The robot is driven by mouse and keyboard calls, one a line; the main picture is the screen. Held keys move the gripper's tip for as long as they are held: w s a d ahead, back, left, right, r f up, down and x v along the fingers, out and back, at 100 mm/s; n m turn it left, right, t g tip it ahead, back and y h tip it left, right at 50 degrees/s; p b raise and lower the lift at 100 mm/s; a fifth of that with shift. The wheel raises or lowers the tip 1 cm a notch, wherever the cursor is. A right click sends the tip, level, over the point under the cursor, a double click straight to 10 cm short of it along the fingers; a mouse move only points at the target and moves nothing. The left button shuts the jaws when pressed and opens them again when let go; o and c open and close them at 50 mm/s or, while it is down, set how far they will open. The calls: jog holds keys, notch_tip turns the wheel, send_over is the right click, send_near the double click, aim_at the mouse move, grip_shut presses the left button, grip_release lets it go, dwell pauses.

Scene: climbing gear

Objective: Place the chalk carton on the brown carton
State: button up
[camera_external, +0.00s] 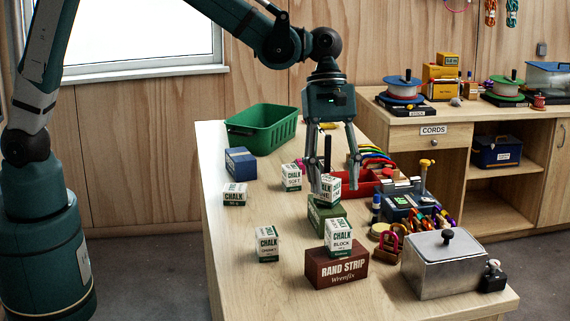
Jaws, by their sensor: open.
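The brown carton (336,271), marked RAND STRIP, lies near the front of the table. A white and green chalk carton (339,237), marked CHALK BLOCK, stands upright and appears to rest on top of it. Behind, another chalk carton (330,188) sits on a green carton (323,215). My gripper (334,181) points down with its fingers apart, at this rear chalk carton; whether they touch it I cannot tell. Further chalk cartons stand on the table: one (267,244) left of the brown carton, one (291,177) marked SOFT, and one (234,194) farther left.
A green basket (262,130) and a blue box (240,164) stand at the back left. A red tray (357,186), several small climbing items and a metal box (444,267) with a lid crowd the right. The front left tabletop is clear.

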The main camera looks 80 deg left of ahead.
jog(key=s+a+r+m+t+y, duration=0.2)
jog(key=s+a+r+m+t, duration=0.2)
jog(key=s+a+r+m, duration=0.7)
jog(key=s+a+m+t+y, duration=0.1)
jog(key=s+a+m, duration=0.2)
jog(key=s+a, duration=0.4)
jog(key=s+a+m+t+y, duration=0.1)
jog(key=s+a+m, duration=0.3)
jog(key=s, duration=1.1)
jog(key=a+t, duration=0.1)
jog(key=a, duration=0.1)
jog(key=shift+a+f, duration=0.25)
jog(key=shift+a, duration=0.15)
